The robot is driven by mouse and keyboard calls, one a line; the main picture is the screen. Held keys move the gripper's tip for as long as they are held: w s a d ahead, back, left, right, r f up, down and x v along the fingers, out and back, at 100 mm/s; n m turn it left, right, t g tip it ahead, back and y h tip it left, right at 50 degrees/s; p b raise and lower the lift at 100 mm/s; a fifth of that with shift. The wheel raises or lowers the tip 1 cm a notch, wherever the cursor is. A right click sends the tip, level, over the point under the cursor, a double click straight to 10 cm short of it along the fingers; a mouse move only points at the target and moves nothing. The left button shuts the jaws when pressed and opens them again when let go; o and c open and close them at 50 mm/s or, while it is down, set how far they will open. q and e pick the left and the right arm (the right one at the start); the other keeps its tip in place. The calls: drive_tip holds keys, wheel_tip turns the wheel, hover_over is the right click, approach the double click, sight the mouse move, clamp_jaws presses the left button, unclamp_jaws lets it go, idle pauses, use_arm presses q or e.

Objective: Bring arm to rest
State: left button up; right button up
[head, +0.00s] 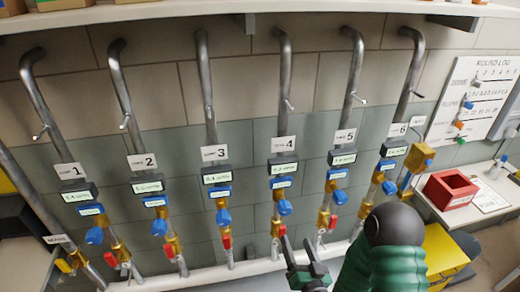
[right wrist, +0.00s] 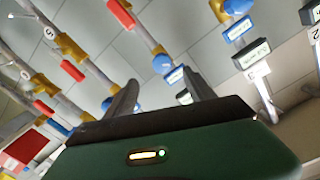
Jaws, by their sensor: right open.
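My right arm (head: 385,255), green and black, comes in from the bottom right in the head view. Its gripper (head: 305,262) is in front of the lower pipes between the labels 4 and 5, with its fingers apart. In the right wrist view the two dark fingers (right wrist: 160,92) are spread with nothing between them; pipes and blue valve handles show beyond them. I cannot tell whether the gripper touches a pipe. My left gripper is not in view.
A row of numbered pipes with blue handles (head: 222,217), red handles (head: 226,241) and brass fittings lines the wall. At the right, a table holds a red box (head: 449,190). A yellow stool (head: 445,250) stands below. A log board (head: 480,95) hangs above.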

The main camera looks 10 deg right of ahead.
drive_tip(key=s+f+n+g, duration=0.1)
drive_tip(key=s+n+g, duration=0.4)
drive_tip(key=s+g, duration=0.9)
drive_tip(key=shift+s+d+g, duration=0.15)
drive_tip(key=shift+s+g, duration=0.25)
drive_tip(key=shift+s, duration=0.5)
drive_tip(key=shift+f, duration=0.1)
idle(1.0)
